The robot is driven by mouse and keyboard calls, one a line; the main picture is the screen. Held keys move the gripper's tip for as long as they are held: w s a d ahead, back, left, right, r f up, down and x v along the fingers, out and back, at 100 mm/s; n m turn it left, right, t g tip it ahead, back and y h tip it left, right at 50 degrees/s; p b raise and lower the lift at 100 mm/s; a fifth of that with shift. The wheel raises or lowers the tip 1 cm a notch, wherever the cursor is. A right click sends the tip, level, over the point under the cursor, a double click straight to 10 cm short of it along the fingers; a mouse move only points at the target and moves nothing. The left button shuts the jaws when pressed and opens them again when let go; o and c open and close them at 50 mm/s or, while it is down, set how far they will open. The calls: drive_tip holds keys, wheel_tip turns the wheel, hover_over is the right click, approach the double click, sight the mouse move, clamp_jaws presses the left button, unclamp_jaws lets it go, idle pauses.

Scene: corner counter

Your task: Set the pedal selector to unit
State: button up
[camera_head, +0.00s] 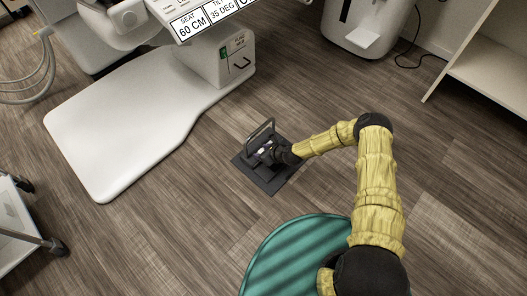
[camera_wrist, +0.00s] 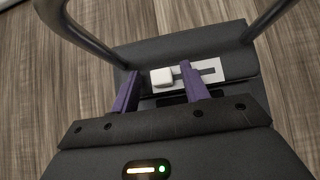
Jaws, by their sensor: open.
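The black foot pedal (camera_head: 270,183) lies on the wood floor with a hoop handle (camera_head: 260,128) standing over it. In the wrist view, the pedal (camera_wrist: 219,45) carries a pale plate (camera_wrist: 222,68) with a dark slot. The white selector knob (camera_wrist: 161,77) sits at the left end of that slot. My gripper (camera_wrist: 160,69) is open, its two purple fingers either side of the knob, with gaps showing. I cannot tell whether the fingers are down at knob height. In the head view my gripper (camera_head: 267,149) reaches in over the pedal from the right and hides the knob. No slot lettering is readable.
The hoop's bars (camera_wrist: 78,35) rise close around my fingers. A white chair base (camera_head: 130,130) lies left of the pedal, with a white box (camera_head: 220,62) at its right end. A cart (camera_head: 20,225) stands at lower left. Floor right of the pedal is clear.

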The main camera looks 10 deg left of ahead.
drive_tip(key=p+v, duration=0.8)
drive_tip(key=v, duration=0.9)
drive_tip(key=shift+r+p, duration=0.15)
drive_tip(key=shift+p, duration=0.15)
drive_tip(key=shift+s+d, duration=0.1)
